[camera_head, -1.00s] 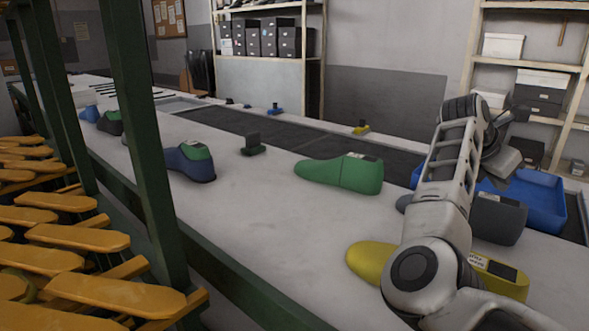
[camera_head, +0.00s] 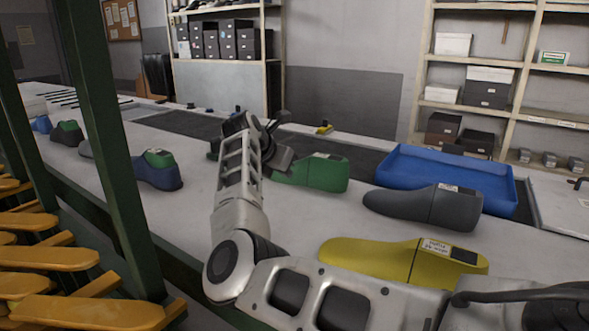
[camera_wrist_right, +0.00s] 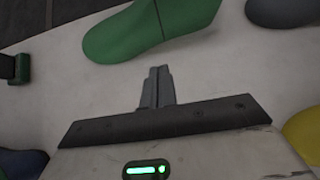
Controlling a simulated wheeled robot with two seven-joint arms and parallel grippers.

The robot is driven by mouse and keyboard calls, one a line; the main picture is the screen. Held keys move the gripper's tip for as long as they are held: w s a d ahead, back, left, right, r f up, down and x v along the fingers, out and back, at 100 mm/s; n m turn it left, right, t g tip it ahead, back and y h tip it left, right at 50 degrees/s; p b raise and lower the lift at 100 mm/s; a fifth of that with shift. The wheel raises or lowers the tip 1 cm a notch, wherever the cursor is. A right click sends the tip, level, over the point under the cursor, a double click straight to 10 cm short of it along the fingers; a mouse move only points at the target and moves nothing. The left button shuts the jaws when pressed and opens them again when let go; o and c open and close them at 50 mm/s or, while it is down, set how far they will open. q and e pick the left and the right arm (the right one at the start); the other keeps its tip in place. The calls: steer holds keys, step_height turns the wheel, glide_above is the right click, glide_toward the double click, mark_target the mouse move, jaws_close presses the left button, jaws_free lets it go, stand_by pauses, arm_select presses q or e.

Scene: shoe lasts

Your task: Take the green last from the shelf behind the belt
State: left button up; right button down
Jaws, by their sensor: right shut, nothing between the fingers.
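The green last (camera_head: 326,174) lies on the pale surface in front of the dark belt, partly hidden at its left by my right arm. It also shows at the top of the right wrist view (camera_wrist_right: 112,36). My right gripper (camera_wrist_right: 158,70) is shut and empty, with its fingertips a little short of the green last and not touching it. In the head view my right forearm stands upright just left of the green last, and the fingertips are hard to make out. My left gripper is not in view.
A grey last (camera_head: 420,207) and a yellow last (camera_head: 372,259) lie to the right. A blue tray (camera_head: 400,178) sits behind them. A blue-and-green last (camera_head: 157,172) lies left. Green posts (camera_head: 112,150) and a rack of orange pieces (camera_head: 60,315) stand at the near left.

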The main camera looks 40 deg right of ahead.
mark_target(303, 176)
steer(key=x, duration=0.4)
steer(key=shift+w+d+r+p, duration=0.1)
steer(key=shift+w+d+p, duration=0.1)
steer(key=shift+d, duration=0.4)
steer(key=shift+w+d+r+p, duration=0.1)
steer(key=shift+w+d+p, duration=0.05)
steer(key=shift+d, duration=0.45)
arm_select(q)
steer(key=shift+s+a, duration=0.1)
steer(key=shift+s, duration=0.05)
arm_select(e)
steer(key=shift+w+d+f, duration=0.1)
steer(key=shift+w+d, duration=0.1)
steer(key=shift+d, duration=0.4)
